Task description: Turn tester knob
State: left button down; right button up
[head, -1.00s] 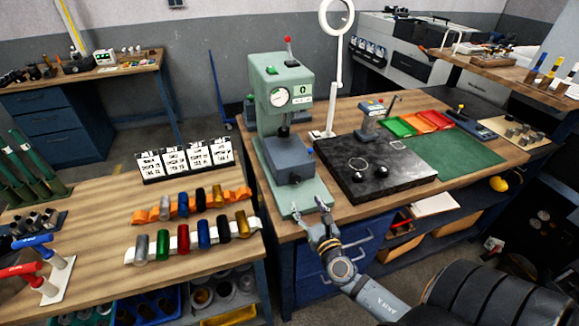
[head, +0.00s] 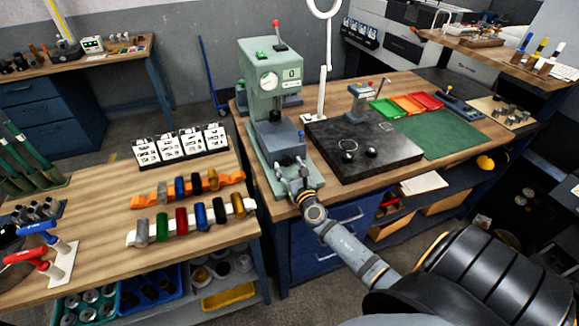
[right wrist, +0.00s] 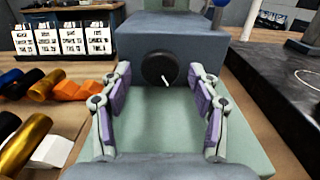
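The tester (head: 262,75) is a tall pale green machine with a round dial, a display and a red-tipped lever on top. It stands on the left end of the right-hand bench. In the right wrist view, its blue-grey block (right wrist: 195,45) carries a round black knob (right wrist: 158,70) with a white pointer mark. My right gripper (head: 291,172) is in front of this block, above the green base. In the right wrist view the fingers (right wrist: 160,105) with purple pads are spread apart, one on each side of the knob's line, with nothing between them. My left gripper is out of view.
A black surface plate (head: 365,150) lies right of the tester, with a green mat (head: 440,135) beyond. The left bench holds colored cylinders on an orange rack (head: 150,198) and a white rack (head: 133,238). A gap separates the benches.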

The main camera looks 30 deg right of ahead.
jog(key=c, duration=1)
jog(key=shift+f+m+b, duration=0.15)
jog(key=shift+m+b, duration=0.55)
jog(key=shift+m, duration=1)
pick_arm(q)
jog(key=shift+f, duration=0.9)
pick_arm(e)
jog(key=shift+r, duration=0.2)
jog(key=o, duration=1.1)
